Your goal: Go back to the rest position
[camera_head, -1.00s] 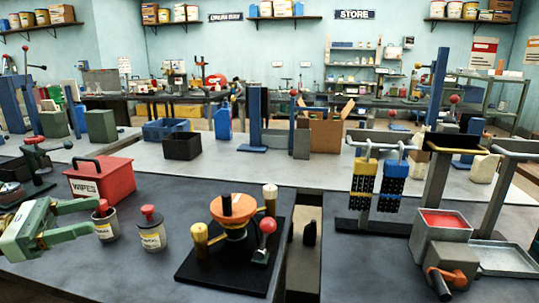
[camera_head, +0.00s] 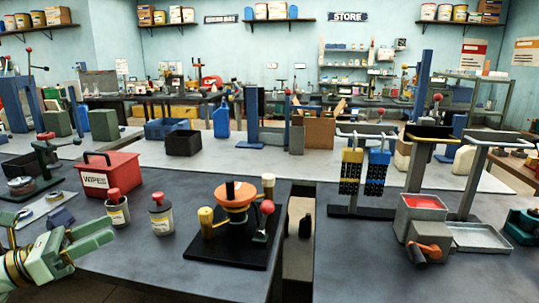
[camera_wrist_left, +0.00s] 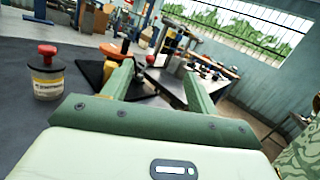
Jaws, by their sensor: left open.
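My left gripper (camera_head: 100,232) is pale green and comes in at the lower left in the head view, over the front left part of the dark bench. In the left wrist view its two fingers (camera_wrist_left: 158,74) stand wide apart with nothing between them. One red-topped jar (camera_wrist_left: 47,75) also shows left of the fingers in the wrist view. I do not see my right gripper.
A red wipes box (camera_head: 108,182) stands behind the jars. A black base (camera_head: 212,250) carries an orange bowl (camera_head: 236,203). A grey box with red inside (camera_head: 420,213) and a metal tray (camera_head: 478,238) are at right. Bench space before the jars is clear.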

